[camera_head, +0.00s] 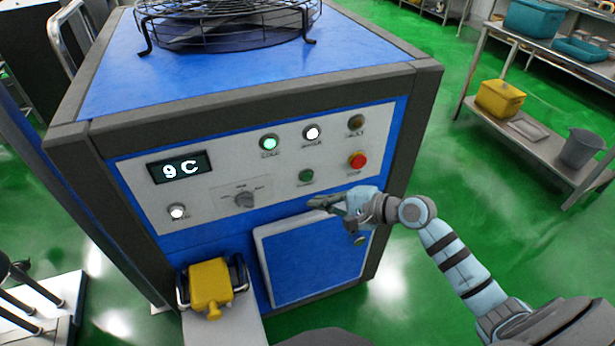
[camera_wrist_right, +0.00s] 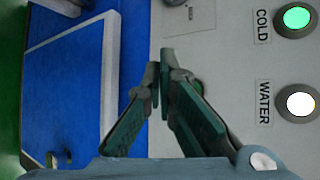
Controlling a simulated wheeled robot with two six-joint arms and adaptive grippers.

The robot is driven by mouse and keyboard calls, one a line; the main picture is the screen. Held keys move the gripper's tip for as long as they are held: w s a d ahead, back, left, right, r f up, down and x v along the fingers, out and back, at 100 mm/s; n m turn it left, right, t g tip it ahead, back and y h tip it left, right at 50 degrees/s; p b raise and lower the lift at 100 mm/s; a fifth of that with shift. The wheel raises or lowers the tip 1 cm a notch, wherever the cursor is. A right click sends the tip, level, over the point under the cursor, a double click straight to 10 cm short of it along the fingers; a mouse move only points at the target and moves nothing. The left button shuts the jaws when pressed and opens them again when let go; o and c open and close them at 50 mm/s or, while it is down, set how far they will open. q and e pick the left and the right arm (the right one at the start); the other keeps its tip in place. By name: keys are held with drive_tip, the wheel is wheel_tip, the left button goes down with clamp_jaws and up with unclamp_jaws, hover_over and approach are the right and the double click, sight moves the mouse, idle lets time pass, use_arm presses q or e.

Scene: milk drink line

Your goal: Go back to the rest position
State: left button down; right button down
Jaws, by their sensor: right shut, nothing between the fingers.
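My right gripper (camera_head: 322,203) is shut and empty in front of the blue machine's lower panel edge, below a green button (camera_head: 306,176). In the right wrist view its fingertips (camera_wrist_right: 159,72) meet, with the panel behind them. The machine's control panel (camera_head: 222,208) has a display (camera_head: 180,168) reading 9 C. A lit green COLD button (camera_head: 268,142) and a lit white WATER button (camera_head: 312,132) sit on its upper part. A red button (camera_head: 357,160) and a selector knob (camera_head: 244,200) are also on it. My left gripper is not in view.
A blue door (camera_head: 312,262) is shut below the panel. A fan guard (camera_head: 228,18) is on top. A metal shelf (camera_head: 540,135) with a yellow box (camera_head: 500,98) and grey bucket (camera_head: 581,147) stands at right. Green floor lies between.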

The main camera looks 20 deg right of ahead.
idle(0.5)
drive_tip(key=w+d+f+n+t+h, duration=0.15)
drive_tip(key=d+f+n+h, duration=0.3)
drive_tip(key=d+f, duration=0.45)
drive_tip(key=s+d+f+n+g+h, duration=0.2)
drive_tip(key=s+d+f, duration=0.15)
drive_tip(key=f, duration=0.35)
drive_tip(key=s+d+f+n+g+h, duration=0.1)
drive_tip(key=s+d+f+n+h, duration=0.2)
drive_tip(key=f, duration=0.5)
drive_tip(key=s+a+f+n+g, duration=0.2)
drive_tip(key=s+f+n+g, duration=0.15)
drive_tip(key=s+f, duration=1.05)
drive_tip(key=s+a+f+g, duration=0.1)
drive_tip(key=s+a+f, duration=0.1)
drive_tip(key=s, duration=0.6)
drive_tip(key=s+a+f+n+g, duration=0.1)
drive_tip(key=s+a+f, duration=0.1)
drive_tip(key=s+a, duration=0.3)
drive_tip(key=s+a+f+g, duration=0.2)
drive_tip(key=s+a, duration=0.1)
drive_tip(key=s, duration=0.8)
drive_tip(key=shift+a+n+y, duration=0.35)
drive_tip(key=shift+n+y, duration=0.05)
drive_tip(key=shift+y, duration=0.05)
